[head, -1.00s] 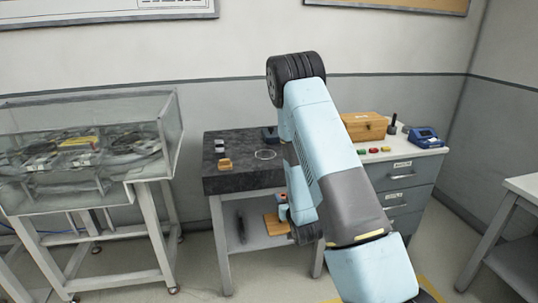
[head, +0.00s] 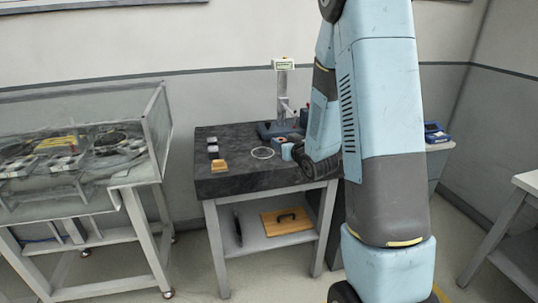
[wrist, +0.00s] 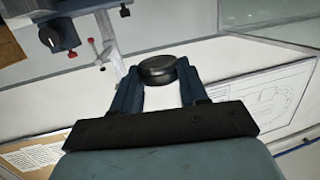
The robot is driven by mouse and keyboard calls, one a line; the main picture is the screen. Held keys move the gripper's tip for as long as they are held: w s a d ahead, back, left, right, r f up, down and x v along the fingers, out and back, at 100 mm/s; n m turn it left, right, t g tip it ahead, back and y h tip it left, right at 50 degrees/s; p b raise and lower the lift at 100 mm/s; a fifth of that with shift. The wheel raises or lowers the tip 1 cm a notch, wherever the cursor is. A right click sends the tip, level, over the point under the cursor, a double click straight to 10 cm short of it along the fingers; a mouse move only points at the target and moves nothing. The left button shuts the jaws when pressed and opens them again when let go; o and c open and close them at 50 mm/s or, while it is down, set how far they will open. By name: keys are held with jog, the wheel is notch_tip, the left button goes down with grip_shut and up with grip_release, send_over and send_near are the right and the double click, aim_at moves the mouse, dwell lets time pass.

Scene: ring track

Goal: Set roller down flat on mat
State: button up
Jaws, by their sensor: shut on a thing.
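The roller (wrist: 157,69) is a short, dark, round piece in the wrist view. My gripper (wrist: 160,78) is shut on it, with a blue-grey finger on each side. It is held at the fingertips, clear of any surface in that view. In the head view my arm hides most of the gripper area, and I cannot make out the roller there. My wrist is over the right part of the dark speckled tabletop (head: 230,176). A thin white ring (head: 262,152) shows on that top, left of my wrist. I cannot make out a separate mat.
A stand with a pale column (head: 282,90) and blue base (head: 270,130) is behind my wrist. A wooden block (head: 219,166) and small pieces (head: 212,146) lie at the table's left. A clear-walled case (head: 80,150) stands further left. The tabletop's front middle is clear.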

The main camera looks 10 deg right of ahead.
jog(key=w+f, duration=0.4)
jog(key=w, duration=0.4)
send_over(272, 159)
jog(key=s, duration=0.2)
jog(key=f, duration=0.4)
jog(key=shift+w+f, duration=0.1)
jog(key=shift+w, duration=0.15)
jog(key=shift+w+f, duration=0.65)
jog(key=shift+f, duration=0.05)
notch_tip(272, 159, down, 3)
jog(key=shift+w+a+f, duration=0.1)
jog(key=shift+f, duration=0.05)
jog(key=o, duration=1.3)
jog(key=shift+c, duration=0.2)
